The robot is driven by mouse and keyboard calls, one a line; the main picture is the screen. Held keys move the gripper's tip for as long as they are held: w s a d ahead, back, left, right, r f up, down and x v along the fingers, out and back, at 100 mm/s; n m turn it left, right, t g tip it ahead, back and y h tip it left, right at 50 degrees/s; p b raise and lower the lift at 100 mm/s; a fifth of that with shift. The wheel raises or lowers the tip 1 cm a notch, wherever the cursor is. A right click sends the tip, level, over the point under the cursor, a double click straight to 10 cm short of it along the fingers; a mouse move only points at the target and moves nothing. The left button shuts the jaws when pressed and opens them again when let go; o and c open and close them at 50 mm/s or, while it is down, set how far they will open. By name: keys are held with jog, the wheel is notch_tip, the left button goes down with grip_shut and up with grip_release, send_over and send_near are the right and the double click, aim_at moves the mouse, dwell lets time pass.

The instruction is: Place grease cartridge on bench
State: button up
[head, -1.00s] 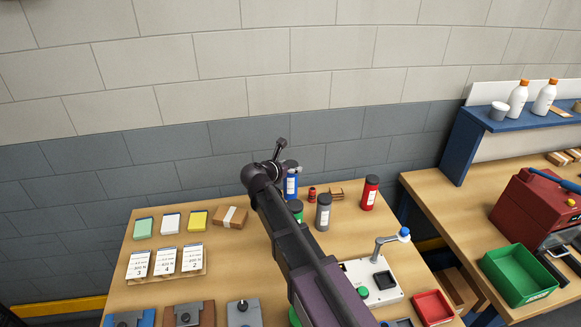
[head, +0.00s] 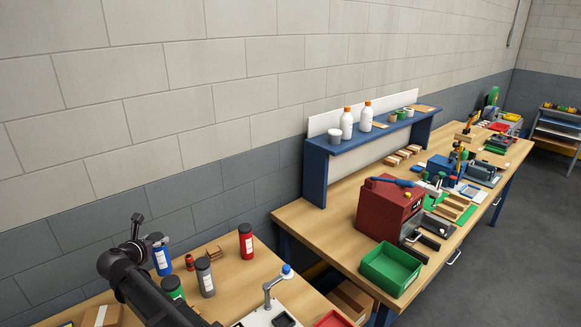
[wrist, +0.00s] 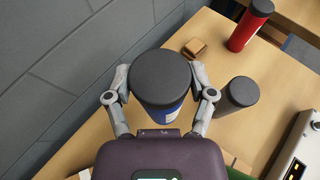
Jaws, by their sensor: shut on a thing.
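A blue cartridge (head: 161,261) with a dark cap and a white label stands upright at the left of the head view, over the near bench (head: 232,272). The wrist view shows its dark round cap (wrist: 160,76) from above, with a strip of blue body below. My gripper (wrist: 160,92) is shut on this cartridge, one finger on each side. Its underside is hidden, so I cannot tell whether it touches the bench. In the head view my dark arm covers the bench in front of it.
Close by stand a grey cylinder (head: 205,277), a red cylinder (head: 246,241), a green one (head: 173,287), a small red item (head: 189,262) and a brown block (wrist: 194,48). The second bench (head: 300,222) holds a green bin (head: 391,270) and a red machine (head: 388,208).

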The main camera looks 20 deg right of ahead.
notch_tip(320, 180, up, 8)
jog(key=p, duration=0.7)
jog(key=shift+r+p, duration=0.1)
jog(key=shift+p, duration=0.25)
jog(key=shift+s, duration=0.1)
